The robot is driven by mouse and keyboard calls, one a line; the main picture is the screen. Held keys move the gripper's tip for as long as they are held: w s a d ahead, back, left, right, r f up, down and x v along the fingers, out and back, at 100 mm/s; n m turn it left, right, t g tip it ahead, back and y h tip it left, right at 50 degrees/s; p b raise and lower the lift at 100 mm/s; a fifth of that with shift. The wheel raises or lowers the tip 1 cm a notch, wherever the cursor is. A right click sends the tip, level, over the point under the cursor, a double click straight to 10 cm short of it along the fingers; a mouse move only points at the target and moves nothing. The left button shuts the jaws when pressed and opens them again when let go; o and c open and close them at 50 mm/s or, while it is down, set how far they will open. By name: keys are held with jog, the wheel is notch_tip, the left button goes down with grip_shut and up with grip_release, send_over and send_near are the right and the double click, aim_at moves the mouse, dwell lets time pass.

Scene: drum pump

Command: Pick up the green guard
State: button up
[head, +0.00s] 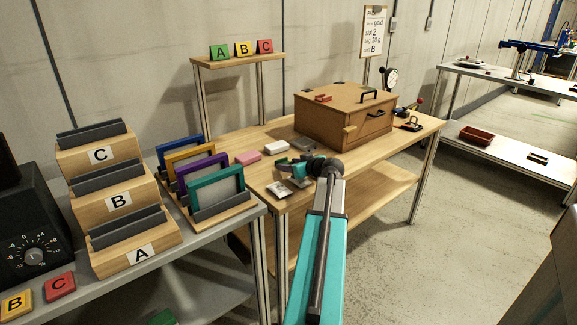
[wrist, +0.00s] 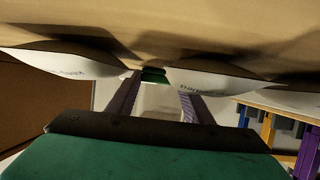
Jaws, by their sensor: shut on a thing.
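In the wrist view, my gripper (wrist: 160,88) is shut on a small dark green piece, the green guard (wrist: 153,75), which shows between the two fingertips. Only a short strip of the guard is visible; its full shape is hidden. In the head view, my gripper (head: 290,168) is over the near left part of the wooden bench, above pale printed packets (head: 278,188). Green and teal parts overlap at its tip there, so the guard's outline is hard to tell. Whether the guard touches the bench is not clear.
A brown wooden box (head: 335,122) stands on the wooden bench (head: 265,178) to the right. Coloured frames (head: 218,190) stand in a rack to the left, beside stepped A, B, C holders (head: 120,202). A pink block (head: 248,157) and white block (head: 276,147) lie behind my gripper.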

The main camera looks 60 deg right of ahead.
jog(key=shift+r, duration=1.3)
jog(key=s+a, duration=0.2)
jog(key=s, duration=0.2)
jog(key=s+a+r, duration=0.1)
jog(key=s+a, duration=0.1)
jog(key=s, duration=0.3)
jog(key=s+a+r, duration=0.1)
jog(key=s+a, duration=0.2)
jog(key=s, duration=0.2)
jog(key=shift+s+r, duration=0.15)
jog(key=shift+s, duration=0.05)
notch_tip(320, 180, up, 11)
jog(key=p, duration=1.1)
jog(key=shift+r, duration=0.2)
jog(key=shift+s, duration=0.1)
